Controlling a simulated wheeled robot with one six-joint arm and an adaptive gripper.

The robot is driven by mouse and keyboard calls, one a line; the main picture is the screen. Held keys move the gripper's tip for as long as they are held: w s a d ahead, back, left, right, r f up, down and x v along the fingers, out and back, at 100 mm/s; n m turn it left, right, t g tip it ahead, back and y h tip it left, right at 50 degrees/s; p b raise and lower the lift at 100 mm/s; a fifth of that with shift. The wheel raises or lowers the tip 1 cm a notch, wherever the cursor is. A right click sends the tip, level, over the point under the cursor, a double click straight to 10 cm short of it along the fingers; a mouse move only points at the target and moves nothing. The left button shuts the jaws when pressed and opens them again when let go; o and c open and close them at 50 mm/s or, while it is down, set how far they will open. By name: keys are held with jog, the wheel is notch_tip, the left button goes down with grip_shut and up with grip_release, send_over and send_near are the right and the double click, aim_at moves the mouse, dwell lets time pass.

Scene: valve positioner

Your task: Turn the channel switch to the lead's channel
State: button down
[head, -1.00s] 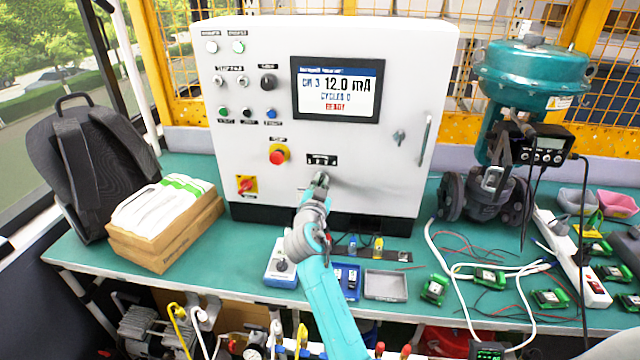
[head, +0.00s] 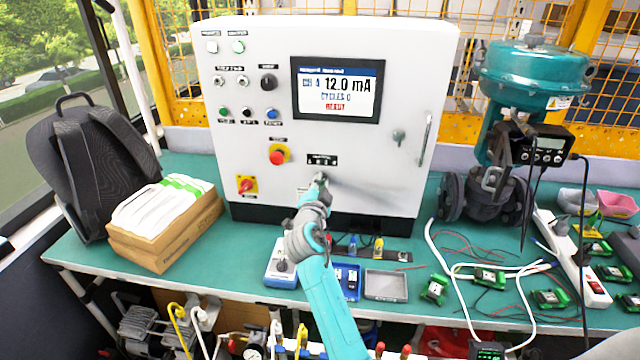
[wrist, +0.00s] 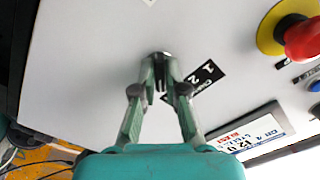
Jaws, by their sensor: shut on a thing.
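The channel switch (wrist: 160,56) is a small grey knob on the white cabinet front. My gripper (wrist: 164,70) is shut on it, and the fingers hide most of it. In the head view my gripper (head: 320,181) reaches the panel below a black number label (head: 321,160). In the wrist view the label (wrist: 205,80) lies right of the fingertips, with 1 and 2 readable. The screen (head: 337,90) reads what looks like CH 4, 12.0 mA, with a red line of text below. I cannot tell which channel the lead is on.
A red emergency button (head: 278,155) and a red-yellow rotary switch (head: 246,185) are left of my gripper. Blue and yellow plugs (head: 378,247) stand below the cabinet. The valve (head: 490,195) stands at right, with loose cables (head: 470,262) on the bench.

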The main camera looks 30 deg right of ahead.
jog(key=shift+w+d+r, duration=0.1)
jog(key=shift+r, duration=0.1)
jog(key=c, duration=1.3)
grip_release()
jog(key=shift+o, duration=0.4)
jog(key=shift+f, duration=0.1)
jog(key=shift+f, duration=0.1)
jog(key=v, duration=1.2)
